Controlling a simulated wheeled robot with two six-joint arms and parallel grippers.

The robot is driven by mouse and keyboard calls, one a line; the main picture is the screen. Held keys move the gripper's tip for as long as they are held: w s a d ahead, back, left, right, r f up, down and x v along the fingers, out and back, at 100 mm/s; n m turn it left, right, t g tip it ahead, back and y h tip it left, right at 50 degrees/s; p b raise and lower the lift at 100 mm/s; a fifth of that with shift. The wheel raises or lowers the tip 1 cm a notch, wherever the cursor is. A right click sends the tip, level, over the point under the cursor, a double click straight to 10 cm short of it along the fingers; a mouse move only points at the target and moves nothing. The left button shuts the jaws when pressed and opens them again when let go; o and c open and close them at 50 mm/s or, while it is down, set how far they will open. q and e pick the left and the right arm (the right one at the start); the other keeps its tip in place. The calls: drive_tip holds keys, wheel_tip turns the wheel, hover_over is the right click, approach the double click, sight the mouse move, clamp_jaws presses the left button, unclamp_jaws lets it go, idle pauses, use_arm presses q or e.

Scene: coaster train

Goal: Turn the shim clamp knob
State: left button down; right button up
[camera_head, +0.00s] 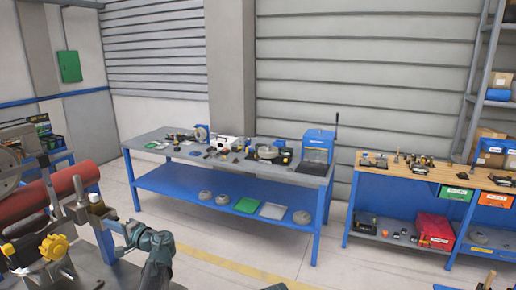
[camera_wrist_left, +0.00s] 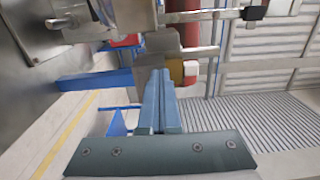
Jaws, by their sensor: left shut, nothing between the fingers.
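A yellow lobed knob (camera_head: 53,247), which looks like the shim clamp knob, sits on the metal machine at the lower left of the head view. My left gripper (camera_head: 122,231) is to the right of this knob, apart from it, near a metal post and bracket. My right gripper is not in view.
A red roller (camera_head: 55,193) lies across the machine at left. A blue workbench (camera_head: 165,184) with tools and parts stands behind, and a wood-topped bench (camera_head: 375,170) with bins is at right. Open floor lies between the machine and the benches.

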use_arm(q)
drive_tip(key=shift+f+b, duration=0.35)
drive_tip(key=shift+f, duration=0.05)
drive_tip(key=shift+f+b, duration=0.7)
drive_tip(key=shift+w+f, duration=0.15)
drive_tip(key=shift+f, duration=0.1)
drive_tip(key=shift+f+b, duration=0.1)
drive_tip(key=shift+b, duration=0.25)
idle(0.3)
drive_tip(key=shift+s+a+f, duration=0.1)
drive_tip(key=shift+s, duration=0.25)
drive_tip(key=v, duration=0.6)
